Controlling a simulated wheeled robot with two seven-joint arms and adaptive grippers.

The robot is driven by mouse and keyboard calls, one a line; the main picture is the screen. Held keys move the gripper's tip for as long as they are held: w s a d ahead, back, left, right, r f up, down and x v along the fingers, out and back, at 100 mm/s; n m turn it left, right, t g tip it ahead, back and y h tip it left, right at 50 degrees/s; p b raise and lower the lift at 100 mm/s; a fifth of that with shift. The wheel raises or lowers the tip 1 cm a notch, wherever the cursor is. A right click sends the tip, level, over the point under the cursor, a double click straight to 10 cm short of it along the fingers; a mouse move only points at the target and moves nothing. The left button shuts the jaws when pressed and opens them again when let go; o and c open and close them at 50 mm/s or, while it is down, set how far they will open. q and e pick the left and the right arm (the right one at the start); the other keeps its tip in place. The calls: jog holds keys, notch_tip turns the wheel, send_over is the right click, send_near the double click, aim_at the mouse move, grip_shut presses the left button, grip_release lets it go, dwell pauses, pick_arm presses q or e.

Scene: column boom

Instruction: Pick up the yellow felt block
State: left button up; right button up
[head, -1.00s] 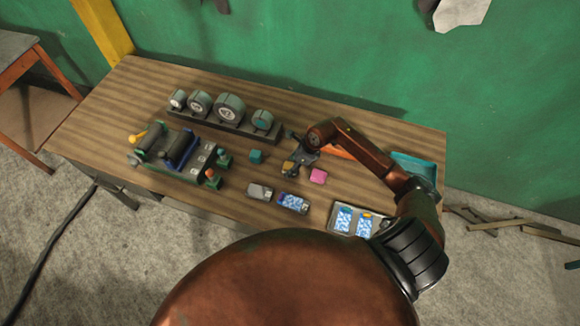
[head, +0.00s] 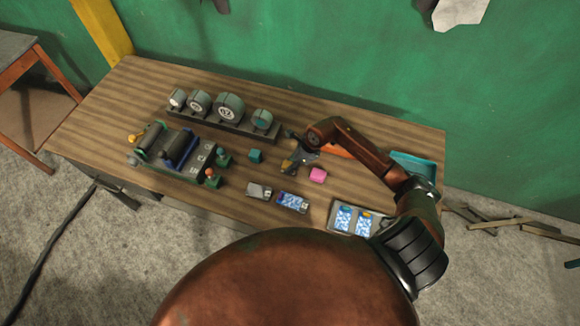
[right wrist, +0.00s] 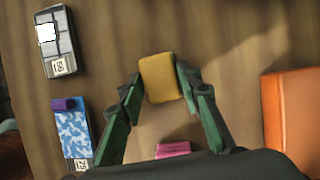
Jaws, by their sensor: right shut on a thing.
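The yellow felt block (right wrist: 160,78) is between the two green fingertips of my right gripper (right wrist: 158,82) in the right wrist view. The fingers press against its left and right sides, so the gripper is shut on it. In the head view the right gripper (head: 293,163) is low over the middle of the wooden table (head: 110,100). A small yellow part of the block (head: 287,165) shows there. I cannot tell whether the block touches the table top. My left gripper is not in view.
A pink block (head: 317,175) lies close to the right gripper, and a teal block (head: 255,156) lies to its left. Two small devices (head: 292,202) and a tray with blue-patterned pieces (head: 335,224) are near the front edge. A gauge row (head: 228,112) stands behind.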

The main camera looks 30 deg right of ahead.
jog(key=shift+d+r, duration=0.1)
jog(key=shift+r, duration=0.45)
jog(key=s+a+r+b, duration=0.2)
jog(key=s+r+b, duration=0.1)
jog(key=s+r, duration=0.8)
jog(key=s, duration=0.3)
jog(key=shift+r, duration=0.4)
jog(key=shift+a, duration=0.1)
